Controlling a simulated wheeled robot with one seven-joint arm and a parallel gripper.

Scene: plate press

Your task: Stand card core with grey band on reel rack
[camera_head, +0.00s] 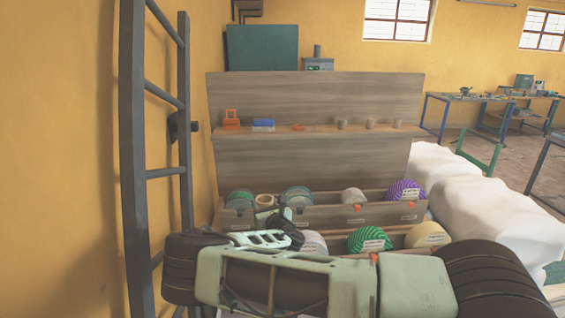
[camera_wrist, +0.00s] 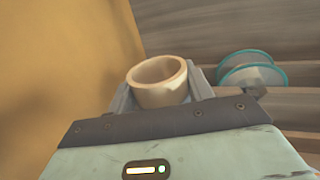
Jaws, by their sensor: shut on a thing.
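A tan, hollow card core (camera_wrist: 158,96) stands between the fingers of my gripper (camera_wrist: 162,88) in the wrist view, its open end facing the camera. My gripper is shut on it. The core (camera_head: 264,200) also shows small in the head view, in front of the upper trough at the left. I cannot make out its grey band. The wooden reel rack (camera_head: 310,165) has a tall back, a narrow shelf and two stepped troughs holding reels. My gripper (camera_head: 270,212) is at the rack's left part, largely hidden by my arm.
A green-rimmed reel (camera_wrist: 252,72) lies right of the core; a purple reel (camera_head: 406,191) and a green striped reel (camera_head: 369,240) are further right. A dark ladder (camera_head: 135,160) and yellow wall are close on the left. White wrapped bulk (camera_head: 485,212) stands at right.

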